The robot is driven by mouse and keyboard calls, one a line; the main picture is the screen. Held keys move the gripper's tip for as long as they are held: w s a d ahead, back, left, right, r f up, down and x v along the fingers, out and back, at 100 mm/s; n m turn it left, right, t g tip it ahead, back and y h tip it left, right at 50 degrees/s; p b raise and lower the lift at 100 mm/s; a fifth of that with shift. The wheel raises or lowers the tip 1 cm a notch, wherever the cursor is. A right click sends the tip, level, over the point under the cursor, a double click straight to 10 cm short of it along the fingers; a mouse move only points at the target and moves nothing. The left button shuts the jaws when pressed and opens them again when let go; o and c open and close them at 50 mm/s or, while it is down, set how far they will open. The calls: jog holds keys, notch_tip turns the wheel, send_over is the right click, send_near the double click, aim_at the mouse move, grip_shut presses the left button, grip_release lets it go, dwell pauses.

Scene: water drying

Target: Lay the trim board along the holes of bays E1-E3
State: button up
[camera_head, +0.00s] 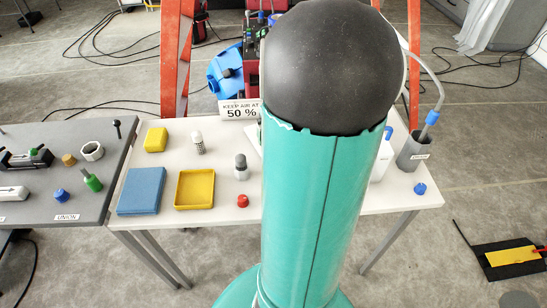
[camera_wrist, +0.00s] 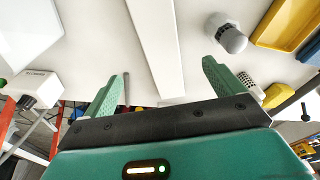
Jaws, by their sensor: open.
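A long white strip (camera_wrist: 155,45), which looks like the trim board, lies on the white table in the wrist view. My gripper (camera_wrist: 166,72) is open, with one green finger on each side of the strip and clear space on both sides. I cannot tell the height of the fingers over the table. In the head view my own arm hides the gripper and the strip. I cannot make out the holes or labels of bays E1-E3.
A grey-capped bottle (camera_wrist: 228,34) stands right of the right finger, near a yellow tray (camera_wrist: 282,24). A white labelled box (camera_wrist: 36,88) is at left. In the head view, a blue pad (camera_head: 142,190), red cap (camera_head: 242,201) and grey cup (camera_head: 412,152) are on the white table (camera_head: 215,225).

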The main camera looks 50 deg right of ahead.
notch_tip(320, 180, down, 6)
jog(key=shift+w+d+f, duration=0.1)
jog(key=shift+w+f, duration=0.05)
jog(key=shift+f, duration=0.25)
jog(key=f, duration=0.5)
jog(key=shift+w+d+f, duration=0.15)
jog(key=shift+w, duration=0.2)
jog(key=c, duration=1.4)
jog(key=shift+o, duration=0.2)
